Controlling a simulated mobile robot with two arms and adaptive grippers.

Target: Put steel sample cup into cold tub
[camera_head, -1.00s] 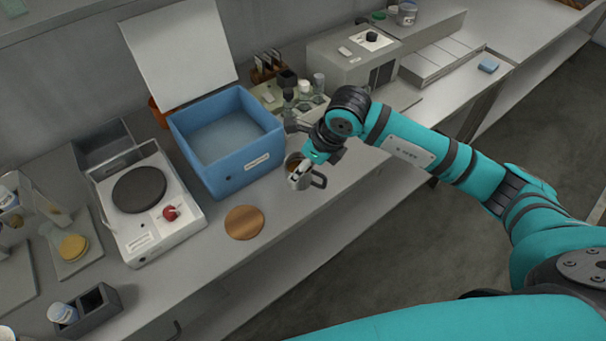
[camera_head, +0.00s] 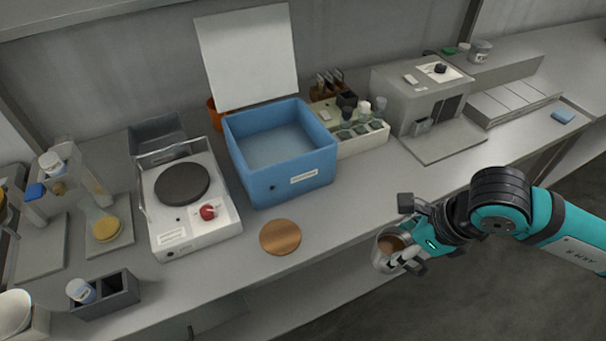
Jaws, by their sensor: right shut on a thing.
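The steel sample cup (camera_head: 384,260) is a grey metal cup with brown contents, held roughly upright at the bench's front edge, right of the copper disc. My right gripper (camera_head: 402,256) is shut on the cup at its right side; the fingers partly hide it. The cold tub (camera_head: 265,186) is the blue open box on the bench, up and left of the cup. Its white lid (camera_head: 248,52) stands raised behind it, and its pale blue inside is in view. My left gripper is out of view.
A white hot plate (camera_head: 196,236) with a dark round top and red knob stands left of the tub. A copper disc (camera_head: 280,237) lies in front of the tub. A rack of bottles (camera_head: 360,141) and a grey box machine (camera_head: 408,98) stand to the right.

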